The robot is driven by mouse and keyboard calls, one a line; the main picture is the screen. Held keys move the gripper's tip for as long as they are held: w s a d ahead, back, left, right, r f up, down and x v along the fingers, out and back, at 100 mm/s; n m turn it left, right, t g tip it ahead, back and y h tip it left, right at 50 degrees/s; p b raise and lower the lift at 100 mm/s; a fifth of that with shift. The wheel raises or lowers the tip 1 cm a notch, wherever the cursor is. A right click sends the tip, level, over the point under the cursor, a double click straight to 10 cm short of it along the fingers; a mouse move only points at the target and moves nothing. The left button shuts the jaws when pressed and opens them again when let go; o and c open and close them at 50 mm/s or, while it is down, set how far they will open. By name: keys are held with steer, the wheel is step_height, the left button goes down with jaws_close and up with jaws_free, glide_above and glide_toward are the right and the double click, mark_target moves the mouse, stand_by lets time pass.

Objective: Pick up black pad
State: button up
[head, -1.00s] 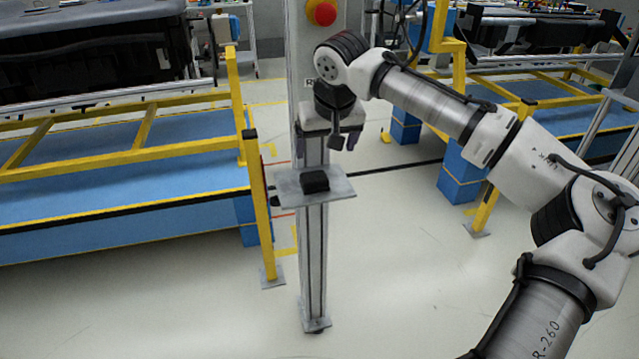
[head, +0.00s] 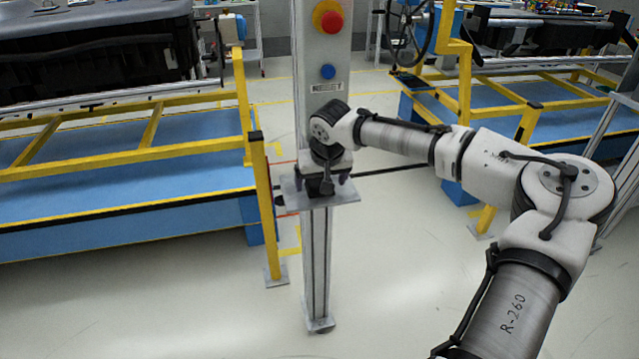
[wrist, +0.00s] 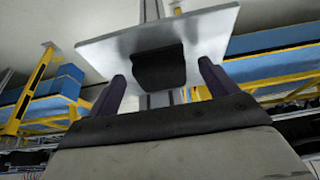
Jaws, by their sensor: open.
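The black pad (wrist: 158,68) lies on a small grey metal plate (wrist: 105,48) in the wrist view. In the head view the plate (head: 348,194) is fixed to a post at waist height, and the pad there is largely hidden behind my gripper. My gripper (head: 321,181) points down just over the plate. In the wrist view my gripper (wrist: 161,72) is open, with one dark finger on each side of the pad. Gaps show between the fingers and the pad; I see no grip on it.
The grey post carries a red button (head: 331,21) and a blue button (head: 328,72) above the plate. A yellow-framed blue platform (head: 120,190) stands to the left, and another (head: 490,97) to the right. The floor in front of the post is clear.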

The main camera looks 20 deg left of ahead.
mark_target(320, 179)
steer(key=c, duration=1.1)
steer(key=shift+o, duration=0.2)
steer(key=shift+r, duration=0.1)
steer(key=shift+r, duration=0.6)
step_height(320, 179, up, 2)
steer(key=shift+r+b, duration=0.1)
steer(key=shift+b, duration=0.4)
steer(key=s+d+b, duration=0.3)
steer(key=s+d, duration=0.7)
steer(key=s, duration=0.5)
